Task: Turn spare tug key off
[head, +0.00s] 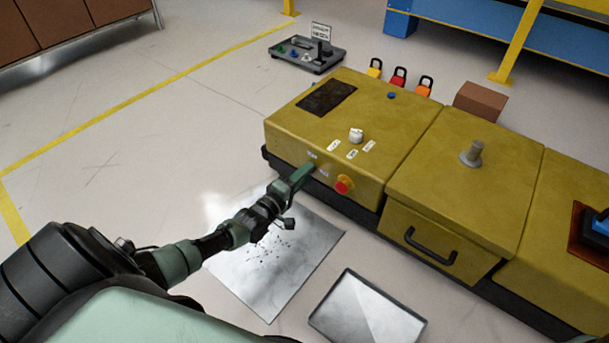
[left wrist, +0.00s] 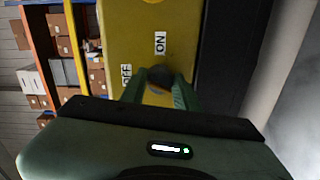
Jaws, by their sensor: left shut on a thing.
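The yellow dashboard module (head: 300,128) stands in the middle of the head view. My left gripper (head: 305,172) reaches its front face, left of the red emergency button (head: 343,185). In the left wrist view, the left gripper (left wrist: 160,88) is shut on a small dark key (left wrist: 159,74) on the yellow face. An ON label (left wrist: 160,43) is above the key and an OFF label (left wrist: 126,75) is to its left. The fingers hide most of the key, so its exact angle cannot be told. My right gripper is not in view.
A white knob (head: 356,135) with small labels is on the module's top. A drawer with a black handle (head: 430,246) is to the right. A grey mat (head: 300,277) and a dark-rimmed tray (head: 367,312) lie on the floor in front. Padlocks (head: 398,77) stand behind.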

